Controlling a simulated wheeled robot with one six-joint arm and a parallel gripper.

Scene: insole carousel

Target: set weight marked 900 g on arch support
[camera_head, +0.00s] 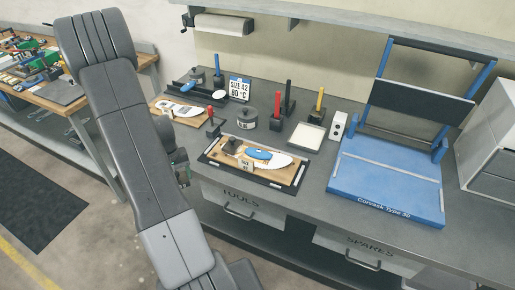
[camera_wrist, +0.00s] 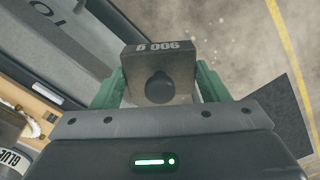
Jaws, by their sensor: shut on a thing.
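My gripper (camera_wrist: 160,86) is shut on a dark grey block weight (camera_wrist: 181,63), with a round knob and the upside-down marking "900 g" in the wrist view. The floor shows below it, beside the bench front. In the head view my arm covers most of the gripper; a green part of it (camera_head: 182,158) shows at the arm's right edge. The blue arch support (camera_head: 258,154) lies on a white insole (camera_head: 279,161) on a wooden board, right of my gripper. A dark block (camera_head: 232,145) sits at the insole's left end.
A small size tag (camera_head: 245,164) stands at the board's front. Behind are a can (camera_head: 246,118), red-handled (camera_head: 277,103) and yellow-handled (camera_head: 320,99) tools, a white tray (camera_head: 307,136) and a sign (camera_head: 239,89). A blue press (camera_head: 385,183) stands at right.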

